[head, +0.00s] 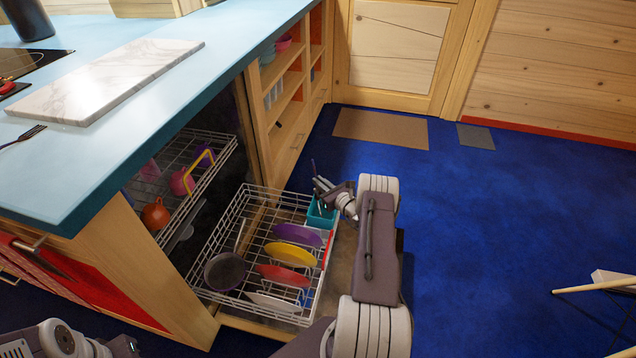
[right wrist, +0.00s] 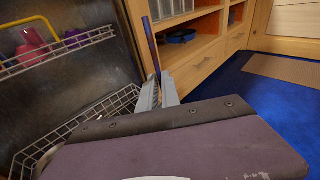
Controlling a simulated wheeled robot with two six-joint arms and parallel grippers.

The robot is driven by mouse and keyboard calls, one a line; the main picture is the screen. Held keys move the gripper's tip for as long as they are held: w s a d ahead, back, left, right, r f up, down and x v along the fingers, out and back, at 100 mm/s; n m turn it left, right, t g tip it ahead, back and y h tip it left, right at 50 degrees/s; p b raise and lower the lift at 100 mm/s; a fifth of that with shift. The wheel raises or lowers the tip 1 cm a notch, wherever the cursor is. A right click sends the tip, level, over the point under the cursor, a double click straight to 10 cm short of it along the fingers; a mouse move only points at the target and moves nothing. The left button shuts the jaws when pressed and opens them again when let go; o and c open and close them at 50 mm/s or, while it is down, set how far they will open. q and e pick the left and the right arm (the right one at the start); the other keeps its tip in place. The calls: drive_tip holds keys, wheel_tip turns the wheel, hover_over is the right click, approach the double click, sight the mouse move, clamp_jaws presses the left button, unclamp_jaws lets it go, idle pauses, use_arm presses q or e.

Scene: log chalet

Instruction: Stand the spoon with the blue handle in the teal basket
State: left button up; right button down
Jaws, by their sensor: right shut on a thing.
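My right gripper (head: 321,184) is shut on the spoon with the blue handle (head: 314,168) at the far right corner of the lower dishwasher rack. In the right wrist view, the blue handle (right wrist: 151,46) sticks up, slightly tilted, from between the fingertips (right wrist: 158,88). The spoon's lower end is hidden. The teal basket (head: 320,217) sits in that rack corner, just below the gripper and partly covered by it. I cannot tell whether the spoon reaches inside it. Part of my left arm shows at the bottom left; its gripper is out of view.
The pulled-out lower rack (head: 232,222) holds a purple plate (head: 298,235), a yellow plate (head: 290,254), a red plate (head: 283,275) and a dark bowl (head: 225,271). The upper rack (head: 218,158) holds cups. The counter (head: 150,122) overhangs at left.

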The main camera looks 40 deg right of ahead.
wheel_tip(320, 180, down, 12)
drive_tip(key=b, duration=1)
idle(0.6)
drive_tip(key=shift+r, duration=0.15)
drive_tip(key=c, duration=1.5)
unclamp_jaws()
drive_tip(key=s+r+p, duration=0.1)
drive_tip(key=s+p, duration=0.4)
drive_tip(key=s, duration=0.4)
drive_tip(key=shift+a, duration=0.2)
